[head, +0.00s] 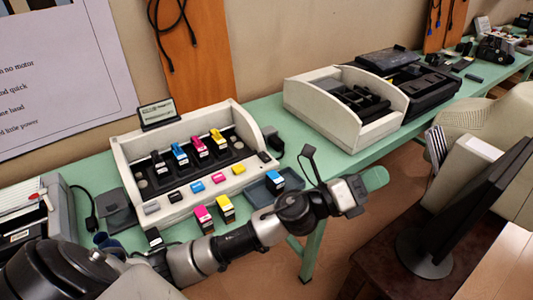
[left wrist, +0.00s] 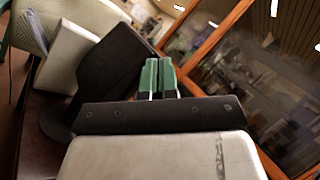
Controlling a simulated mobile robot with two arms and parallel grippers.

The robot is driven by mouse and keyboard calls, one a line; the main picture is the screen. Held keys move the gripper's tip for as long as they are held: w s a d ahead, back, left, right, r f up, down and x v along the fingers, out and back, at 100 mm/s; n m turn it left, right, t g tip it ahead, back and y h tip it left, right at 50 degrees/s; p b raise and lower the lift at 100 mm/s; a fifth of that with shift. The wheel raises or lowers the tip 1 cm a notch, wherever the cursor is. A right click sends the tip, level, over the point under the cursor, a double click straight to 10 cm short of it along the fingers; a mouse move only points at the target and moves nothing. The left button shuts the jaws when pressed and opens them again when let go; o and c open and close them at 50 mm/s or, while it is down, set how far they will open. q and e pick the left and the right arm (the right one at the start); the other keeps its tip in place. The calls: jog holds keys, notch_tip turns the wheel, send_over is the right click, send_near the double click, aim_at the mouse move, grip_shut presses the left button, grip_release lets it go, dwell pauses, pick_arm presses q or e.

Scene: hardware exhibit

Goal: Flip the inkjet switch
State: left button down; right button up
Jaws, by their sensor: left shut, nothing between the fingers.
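The inkjet exhibit (head: 122,160) is a cream open box on the green table in the head view. It holds a row of black, blue, magenta and yellow cartridges, with colored blocks along its front ledge. A small dark piece (head: 264,156) sits at the ledge's right end; I cannot tell whether it is the switch. My left gripper (head: 375,178) is to the right of the exhibit, beyond the table's front edge and apart from the box. Its green fingers are shut and empty, also in the left wrist view (left wrist: 158,78). My right gripper is not in view.
Loose cartridges (head: 226,209) and a blue tray (head: 263,190) lie at the table's front. A second cream box (head: 313,108) stands further right. A dark monitor (head: 470,205) stands right of my left gripper. Bare green table (head: 282,122) lies between the two boxes.

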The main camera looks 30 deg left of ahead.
pick_arm(q)
jog(key=w+d+f+m+g, duration=0.1)
jog(key=d+f+m+g, duration=0.2)
jog(key=m+g, duration=1.15)
jog(key=w+a+f+m+y, duration=0.4)
jog(key=a+m+y, duration=0.2)
jog(key=a+m, duration=0.15)
jog(key=w+a+r+y, duration=0.1)
jog(key=a+r+y, duration=0.2)
jog(key=a, duration=0.9)
jog(key=w+a+r+m+y, duration=0.1)
jog(key=w+a+r+y, duration=0.1)
jog(key=a+y, duration=0.7)
jog(key=a, duration=0.2)
jog(key=shift+a+r+g, duration=0.35)
jog(key=shift+a+r, duration=0.05)
jog(key=shift+w, duration=0.1)
